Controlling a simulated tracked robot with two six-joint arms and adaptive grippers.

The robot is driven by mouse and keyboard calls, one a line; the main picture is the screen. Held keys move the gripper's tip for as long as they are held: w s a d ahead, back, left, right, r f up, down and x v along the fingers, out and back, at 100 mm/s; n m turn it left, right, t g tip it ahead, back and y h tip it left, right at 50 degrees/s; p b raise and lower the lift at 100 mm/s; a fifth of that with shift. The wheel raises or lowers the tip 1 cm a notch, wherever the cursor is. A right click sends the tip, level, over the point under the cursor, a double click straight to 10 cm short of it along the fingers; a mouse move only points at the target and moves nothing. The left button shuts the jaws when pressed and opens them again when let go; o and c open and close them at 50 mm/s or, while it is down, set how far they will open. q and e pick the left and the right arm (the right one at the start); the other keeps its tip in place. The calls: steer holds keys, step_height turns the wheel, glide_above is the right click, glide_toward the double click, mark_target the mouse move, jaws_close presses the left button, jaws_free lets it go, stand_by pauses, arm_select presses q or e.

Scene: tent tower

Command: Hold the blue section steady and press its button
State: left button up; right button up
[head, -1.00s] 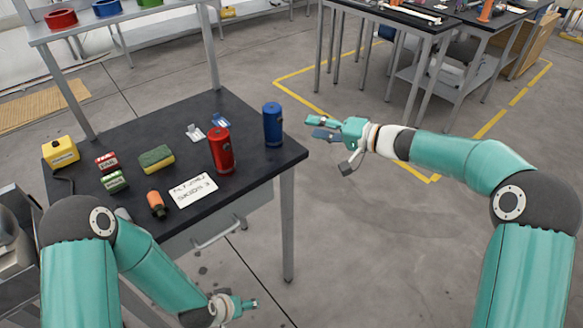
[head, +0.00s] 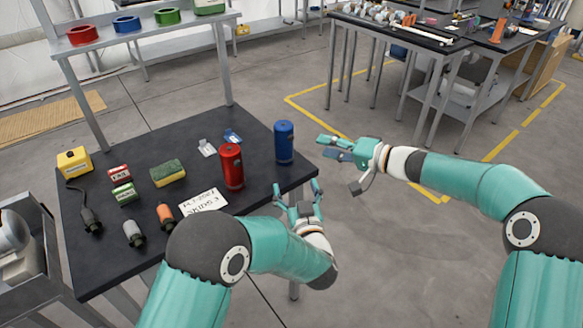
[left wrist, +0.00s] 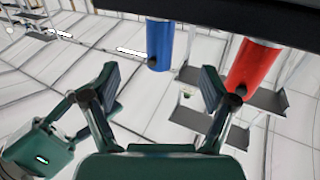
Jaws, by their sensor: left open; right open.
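The blue section (head: 284,143) is a blue cylinder standing upright near the table's right corner. It also shows in the left wrist view (left wrist: 159,45), beyond the gap between the fingers. The left fingers show in the left wrist view (left wrist: 157,88). My right gripper (head: 335,147) is open and empty to the right of the blue section, past the table edge, not touching it.
A red cylinder (head: 231,166) stands left of the blue section. A white label card (head: 203,202) lies near my left arm. Floor right of the table is clear.

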mark_target(286, 155)
arm_select(q)
steer(key=w+a, duration=0.1)
steer(key=w, duration=0.4)
steer(key=w+a, duration=0.1)
steer(key=w, duration=0.4)
steer(key=w+a, duration=0.1)
steer(key=w, duration=0.5)
steer(key=shift+f, duration=0.1)
steer(key=shift+d, duration=0.1)
steer(key=c, duration=1.5)
jaws_close()
arm_select(e)
jaws_close()
